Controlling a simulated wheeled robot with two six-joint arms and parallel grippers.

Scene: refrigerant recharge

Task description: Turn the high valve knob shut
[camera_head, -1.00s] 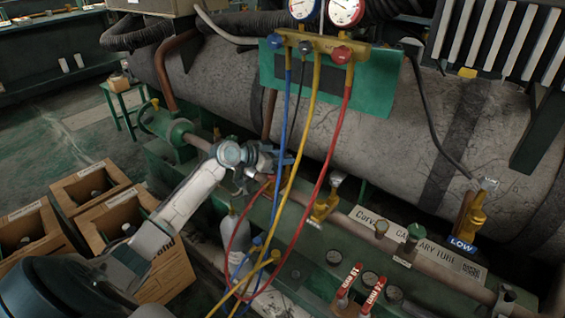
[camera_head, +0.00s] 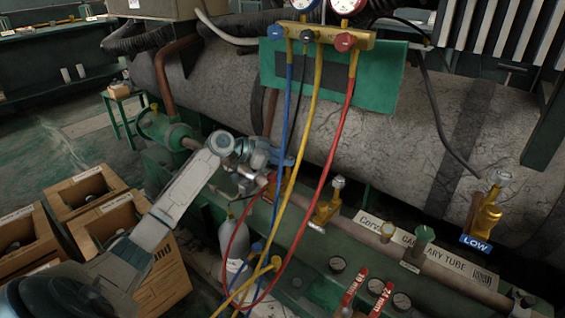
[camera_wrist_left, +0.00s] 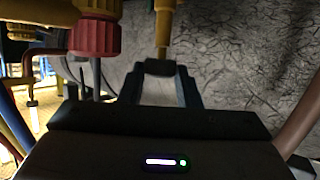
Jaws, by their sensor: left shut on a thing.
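My left gripper (camera_head: 284,161) reaches in from the left, at the red coupler (camera_head: 268,184) on the pipe beside the tank, behind the hanging hoses. In the left wrist view its fingers (camera_wrist_left: 160,90) are shut on a small dark knob (camera_wrist_left: 160,67) at the end of a brass stem (camera_wrist_left: 162,35), which I take for the high valve knob. The red coupler (camera_wrist_left: 95,30) is to the left of the stem. In the head view the gripper and hoses hide the knob. I cannot tell how far it is turned. My right gripper is not in view.
Blue, yellow and red hoses hang from the gauge manifold (camera_head: 320,36) close to the gripper. The brass LOW valve (camera_head: 487,215) and another brass valve (camera_head: 326,207) stand to the right. A grey bottle (camera_head: 232,240) and cardboard boxes (camera_head: 110,217) are below and left.

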